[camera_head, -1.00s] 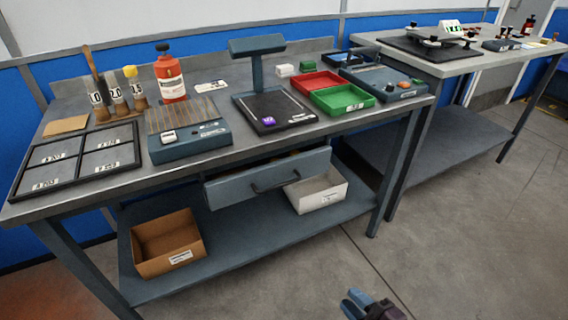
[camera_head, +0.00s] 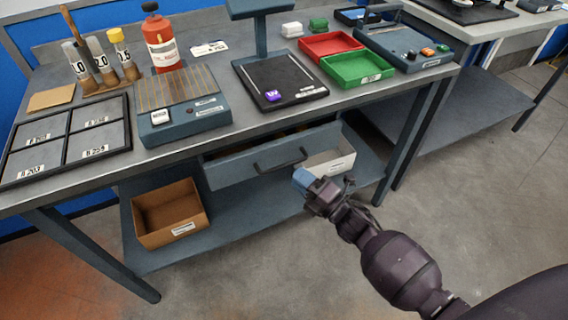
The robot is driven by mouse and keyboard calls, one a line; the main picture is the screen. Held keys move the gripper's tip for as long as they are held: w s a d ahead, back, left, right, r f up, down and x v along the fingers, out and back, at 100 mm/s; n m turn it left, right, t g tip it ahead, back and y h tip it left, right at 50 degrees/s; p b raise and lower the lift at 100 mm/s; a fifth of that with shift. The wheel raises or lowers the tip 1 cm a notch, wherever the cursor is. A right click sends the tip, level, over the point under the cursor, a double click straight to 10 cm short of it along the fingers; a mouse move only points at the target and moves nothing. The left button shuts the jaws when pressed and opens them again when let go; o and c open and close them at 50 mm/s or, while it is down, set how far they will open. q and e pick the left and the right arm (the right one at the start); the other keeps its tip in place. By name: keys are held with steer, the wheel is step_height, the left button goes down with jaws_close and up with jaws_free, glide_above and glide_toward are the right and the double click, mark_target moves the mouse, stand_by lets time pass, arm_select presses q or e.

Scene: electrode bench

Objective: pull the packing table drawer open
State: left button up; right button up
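The packing table (camera_head: 225,143) has a grey-blue drawer (camera_head: 232,171) under its top. The drawer stands partly open, with a strip of its inside showing behind the front panel. A dark bar handle (camera_head: 280,163) is on the front panel. My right gripper (camera_head: 302,179) has blue fingertips and is in front of the drawer, just below and right of the handle in the picture. It does not appear to hold the handle, and its finger gap cannot be made out. My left gripper is not in view.
A white box (camera_head: 340,163) and a brown box (camera_head: 150,238) stand on the lower shelf (camera_head: 240,226). The tabletop carries a black tray (camera_head: 120,140), a red bottle (camera_head: 160,40), a black scale plate (camera_head: 290,90) and red (camera_head: 325,45) and green (camera_head: 350,68) bins. The floor in front is clear.

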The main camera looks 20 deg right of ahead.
mark_target(284, 164)
steer(key=shift+b+x, duration=0.3)
steer(key=shift+x, duration=2.6)
jaws_close()
